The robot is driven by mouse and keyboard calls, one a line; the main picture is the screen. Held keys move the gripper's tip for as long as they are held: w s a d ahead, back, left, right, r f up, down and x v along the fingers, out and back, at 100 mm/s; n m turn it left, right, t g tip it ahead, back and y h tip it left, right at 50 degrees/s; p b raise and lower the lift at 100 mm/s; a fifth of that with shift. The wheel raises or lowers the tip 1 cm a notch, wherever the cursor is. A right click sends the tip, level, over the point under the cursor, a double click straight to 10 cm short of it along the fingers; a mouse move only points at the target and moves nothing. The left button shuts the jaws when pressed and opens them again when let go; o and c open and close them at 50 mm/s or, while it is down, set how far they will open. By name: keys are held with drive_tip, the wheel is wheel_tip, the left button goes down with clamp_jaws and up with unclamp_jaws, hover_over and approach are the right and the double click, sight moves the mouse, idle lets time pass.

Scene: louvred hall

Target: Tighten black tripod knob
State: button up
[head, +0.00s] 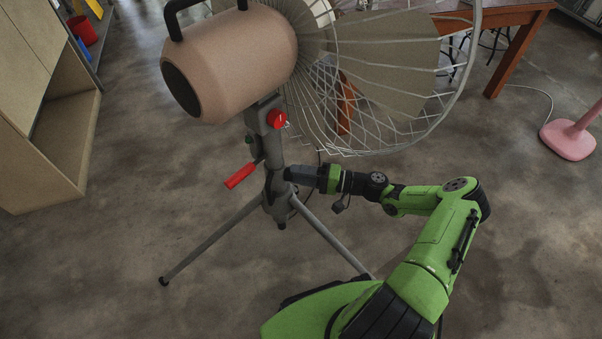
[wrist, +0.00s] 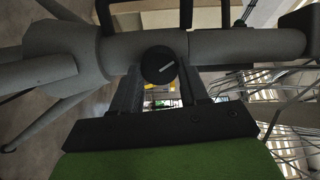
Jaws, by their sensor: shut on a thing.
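My gripper is shut on the knob, a finger at each side. In the head view my gripper (head: 291,174) reaches the tripod (head: 275,165) from the right, just above where the legs spread. The knob itself is hidden there behind the fingers. The tripod stands upright and carries a large fan with a pinkish motor housing (head: 240,62).
A red handle (head: 240,175) sticks out left of the column, and a red knob (head: 277,119) sits above. The wire fan cage (head: 380,140) overhangs my arm. A shelf (head: 45,150) stands left, a wooden table (head: 510,50) and pink stand (head: 568,139) right.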

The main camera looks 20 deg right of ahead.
drive_tip(key=m, duration=0.6)
drive_tip(key=shift+f+m+p, duration=0.15)
drive_tip(key=shift+m+p, duration=0.15)
drive_tip(key=shift+p, duration=0.1)
idle(0.4)
drive_tip(key=o, duration=1.1)
drive_tip(key=shift+c, duration=0.2)
drive_tip(key=p+v, duration=0.1)
drive_tip(key=v, duration=1.5)
drive_tip(key=shift+a, duration=0.1)
